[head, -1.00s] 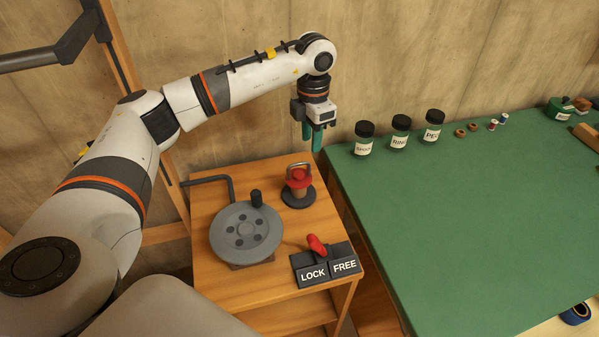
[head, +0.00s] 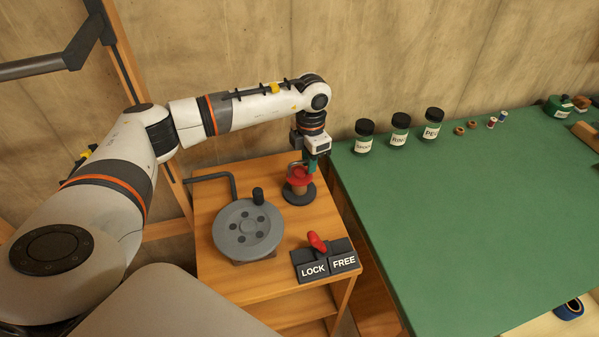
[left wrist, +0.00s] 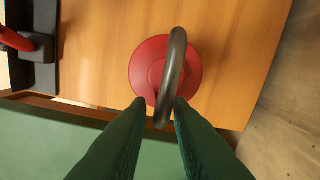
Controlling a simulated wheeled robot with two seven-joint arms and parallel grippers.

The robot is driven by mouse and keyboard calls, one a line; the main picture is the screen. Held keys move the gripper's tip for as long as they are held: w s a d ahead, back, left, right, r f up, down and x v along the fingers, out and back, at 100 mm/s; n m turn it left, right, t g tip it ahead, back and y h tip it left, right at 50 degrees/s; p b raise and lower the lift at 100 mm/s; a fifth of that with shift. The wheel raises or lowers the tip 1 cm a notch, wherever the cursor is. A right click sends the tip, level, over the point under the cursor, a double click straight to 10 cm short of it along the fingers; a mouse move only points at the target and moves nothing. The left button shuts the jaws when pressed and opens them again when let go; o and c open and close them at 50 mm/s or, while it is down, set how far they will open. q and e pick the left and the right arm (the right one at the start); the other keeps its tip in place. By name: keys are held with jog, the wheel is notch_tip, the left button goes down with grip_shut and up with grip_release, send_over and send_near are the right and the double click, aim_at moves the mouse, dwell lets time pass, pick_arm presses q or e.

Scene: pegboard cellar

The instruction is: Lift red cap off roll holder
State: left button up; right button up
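The red cap (head: 299,177) with its metal loop handle sits on the roll holder (head: 300,193), a dark round base with a tan roll, on the wooden stand. In the left wrist view the red cap (left wrist: 150,68) shows from above, its grey loop handle (left wrist: 172,70) reaching toward the fingers. My left gripper (head: 312,165) is just above the cap and at the right of its handle. In the left wrist view its two green fingers (left wrist: 160,112) are apart, with the end of the loop between or just below their tips; contact cannot be told. My right gripper is not in view.
The stand (head: 215,280) also carries a grey crank disc (head: 248,231) and a red lever (head: 316,241) by the LOCK and FREE plates. A green table (head: 470,220) adjoins on the right, with several labelled jars (head: 364,138) along its back edge.

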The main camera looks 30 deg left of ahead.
pick_arm(q)
grip_shut()
